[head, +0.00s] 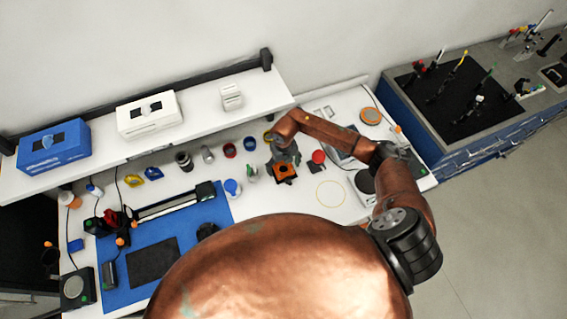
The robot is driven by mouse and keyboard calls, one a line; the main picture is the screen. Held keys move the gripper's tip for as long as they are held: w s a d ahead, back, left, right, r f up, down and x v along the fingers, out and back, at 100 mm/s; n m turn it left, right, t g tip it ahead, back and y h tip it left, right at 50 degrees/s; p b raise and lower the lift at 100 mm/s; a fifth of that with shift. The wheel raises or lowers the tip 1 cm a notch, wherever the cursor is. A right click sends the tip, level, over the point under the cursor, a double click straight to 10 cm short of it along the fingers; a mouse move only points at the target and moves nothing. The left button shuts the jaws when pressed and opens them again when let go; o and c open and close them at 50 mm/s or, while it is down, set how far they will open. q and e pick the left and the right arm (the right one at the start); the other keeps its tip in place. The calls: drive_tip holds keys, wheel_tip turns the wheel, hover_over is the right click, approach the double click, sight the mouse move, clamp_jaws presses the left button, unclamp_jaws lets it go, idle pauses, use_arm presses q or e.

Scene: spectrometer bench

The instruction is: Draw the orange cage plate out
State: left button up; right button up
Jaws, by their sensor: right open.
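The orange cage plate (285,173) shows as a small orange piece with a dark middle at the centre of the bench, in the head view. My copper right arm reaches in from the right and bends down over it. My right gripper (286,160) is open, right at the plate's far edge. Part of the plate and whatever holds it is hidden by the gripper. I cannot tell whether the fingers touch it. My left gripper is not in view.
A red-capped item (318,157) stands close to the right of the plate, a blue-topped one (232,187) to the left. Several small round parts line the back under the white shelf (200,109). A blue mat (205,213) lies left; the bench around the yellow ring (331,181) is clear.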

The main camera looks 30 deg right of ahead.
drive_tip(key=shift+f, duration=0.1)
drive_tip(key=c, duration=1.3)
